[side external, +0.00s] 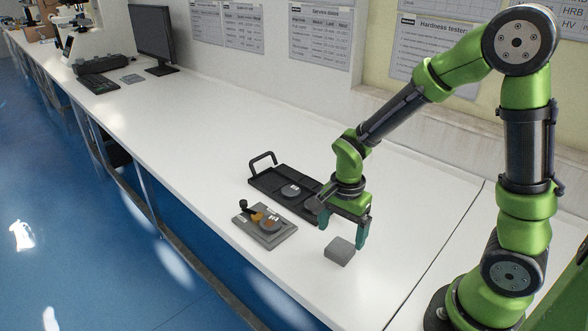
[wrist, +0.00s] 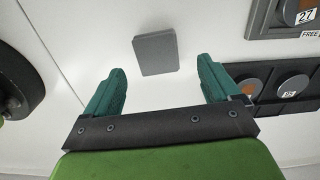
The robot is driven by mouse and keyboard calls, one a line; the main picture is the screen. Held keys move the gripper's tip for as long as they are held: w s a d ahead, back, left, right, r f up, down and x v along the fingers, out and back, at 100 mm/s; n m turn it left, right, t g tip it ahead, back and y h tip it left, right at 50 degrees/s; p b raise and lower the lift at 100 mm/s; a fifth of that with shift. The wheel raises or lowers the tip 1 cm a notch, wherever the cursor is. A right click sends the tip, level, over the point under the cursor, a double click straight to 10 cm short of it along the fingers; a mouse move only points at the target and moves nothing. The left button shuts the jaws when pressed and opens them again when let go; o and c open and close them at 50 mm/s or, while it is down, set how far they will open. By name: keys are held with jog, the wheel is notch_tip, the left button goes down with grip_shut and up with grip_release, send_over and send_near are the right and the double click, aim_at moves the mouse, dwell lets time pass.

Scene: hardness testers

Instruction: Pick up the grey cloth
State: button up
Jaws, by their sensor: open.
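The grey cloth (side external: 340,251) looks like a small folded block lying flat on the white bench. In the wrist view the cloth (wrist: 156,54) lies beyond the fingertips, roughly centred between them and a little toward the top. My gripper (side external: 342,232) is open and empty, just above and beside the cloth in the side view. Its two teal fingers also show in the wrist view (wrist: 160,80), apart from each other with bare bench between them. No finger visibly touches the cloth.
A black handled tray (side external: 262,184) with round discs stands behind and left of my gripper, close to one finger. A grey plate fixture (side external: 270,239) with a disc and a black knob stands left of the cloth. The bench (side external: 400,230) right of the cloth is clear.

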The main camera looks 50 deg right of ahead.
aim_at(341, 247)
jog(key=f, duration=0.4)
jog(key=shift+s+f, duration=0.2)
jog(key=shift+f, duration=0.2)
jog(key=c, duration=1.1)
notch_tip(341, 247, up, 10)
jog(key=shift+r, duration=0.1)
